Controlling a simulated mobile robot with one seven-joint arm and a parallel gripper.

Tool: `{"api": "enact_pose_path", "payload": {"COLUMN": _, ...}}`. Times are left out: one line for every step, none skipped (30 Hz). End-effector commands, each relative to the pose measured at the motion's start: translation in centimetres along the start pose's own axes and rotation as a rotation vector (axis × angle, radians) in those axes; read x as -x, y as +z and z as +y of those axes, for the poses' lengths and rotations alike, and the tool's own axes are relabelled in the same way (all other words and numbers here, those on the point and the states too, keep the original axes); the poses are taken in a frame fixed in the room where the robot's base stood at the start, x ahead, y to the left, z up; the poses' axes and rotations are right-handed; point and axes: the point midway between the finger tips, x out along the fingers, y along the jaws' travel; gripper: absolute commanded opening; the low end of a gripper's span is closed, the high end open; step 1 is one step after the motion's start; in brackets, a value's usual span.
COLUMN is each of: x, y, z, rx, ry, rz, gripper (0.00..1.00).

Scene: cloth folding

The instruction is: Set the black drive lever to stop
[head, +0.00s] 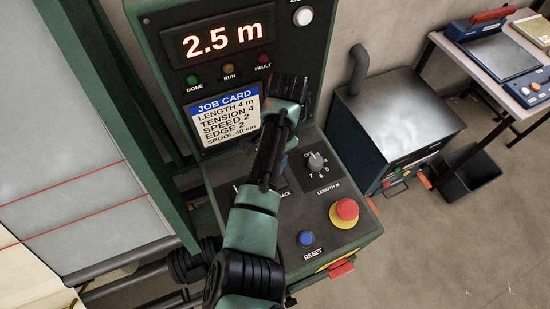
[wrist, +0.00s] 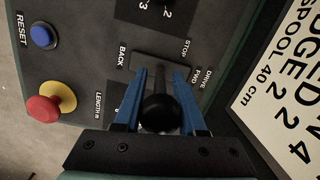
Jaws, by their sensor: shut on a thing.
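The black drive lever (wrist: 160,112) shows its round knob in the wrist view, between the two blue fingers of my gripper (wrist: 160,78). The fingers are shut on the lever, one on each side. Its dark slot plate (wrist: 146,60) lies beyond, with the labels STOP (wrist: 186,47), BACK and DRIVE FWD around it. The knob hides the lever's base, so I cannot tell its exact setting. In the head view my arm covers the lever on the control panel (head: 318,227).
A red emergency button (head: 344,211), a blue reset button (head: 306,239) and a length knob (head: 315,161) stand close by on the panel. The display (head: 223,40) above reads 2.5 m. A job card (head: 223,117) is below it. A grey metal cabinet (head: 400,105) stands to the right.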

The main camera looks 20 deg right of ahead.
Motion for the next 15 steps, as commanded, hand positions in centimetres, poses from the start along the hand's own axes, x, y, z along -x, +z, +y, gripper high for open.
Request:
{"api": "enact_pose_path", "payload": {"x": 0.04, "y": 0.08, "z": 0.11, "rx": 0.001, "ry": 0.018, "rz": -0.006, "gripper": 0.00}}
{"api": "enact_pose_path", "payload": {"x": 0.04, "y": 0.09, "z": 0.14, "rx": 0.001, "ry": 0.024, "rz": -0.007, "gripper": 0.00}}
{"api": "enact_pose_path", "payload": {"x": 0.04, "y": 0.08, "z": 0.16, "rx": 0.000, "ry": 0.030, "rz": -0.007, "gripper": 0.00}}
{"api": "enact_pose_path", "payload": {"x": 0.04, "y": 0.08, "z": 0.17, "rx": -0.001, "ry": 0.032, "rz": -0.007, "gripper": 0.00}}
{"api": "enact_pose_path", "payload": {"x": 0.02, "y": 0.07, "z": 0.18, "rx": -0.001, "ry": 0.033, "rz": -0.007, "gripper": 0.00}}
{"api": "enact_pose_path", "payload": {"x": 0.01, "y": 0.07, "z": 0.19, "rx": -0.001, "ry": 0.034, "rz": -0.006, "gripper": 0.00}}
{"api": "enact_pose_path", "payload": {"x": 0.00, "y": 0.08, "z": 0.19, "rx": -0.001, "ry": 0.034, "rz": -0.006, "gripper": 0.00}}
{"api": "enact_pose_path", "payload": {"x": -0.01, "y": 0.08, "z": 0.19, "rx": -0.001, "ry": 0.034, "rz": -0.006, "gripper": 0.00}}
{"api": "enact_pose_path", "payload": {"x": -0.01, "y": 0.08, "z": 0.20, "rx": -0.001, "ry": 0.034, "rz": -0.006, "gripper": 0.00}}
{"api": "enact_pose_path", "payload": {"x": -0.01, "y": 0.08, "z": 0.20, "rx": -0.001, "ry": 0.034, "rz": -0.006, "gripper": 0.00}}
{"api": "enact_pose_path", "payload": {"x": -0.01, "y": 0.08, "z": 0.21, "rx": -0.001, "ry": 0.034, "rz": -0.006, "gripper": 0.00}}
{"api": "enact_pose_path", "payload": {"x": 0.00, "y": 0.08, "z": 0.21, "rx": -0.001, "ry": 0.034, "rz": -0.006, "gripper": 0.00}}
{"api": "enact_pose_path", "payload": {"x": 0.00, "y": 0.07, "z": 0.22, "rx": -0.001, "ry": 0.034, "rz": -0.006, "gripper": 0.44}}
{"api": "enact_pose_path", "payload": {"x": 0.00, "y": 0.07, "z": 0.22, "rx": -0.001, "ry": 0.034, "rz": -0.006, "gripper": 0.49}}
{"api": "enact_pose_path", "payload": {"x": 0.00, "y": 0.07, "z": 0.22, "rx": -0.001, "ry": 0.034, "rz": -0.006, "gripper": 0.56}}
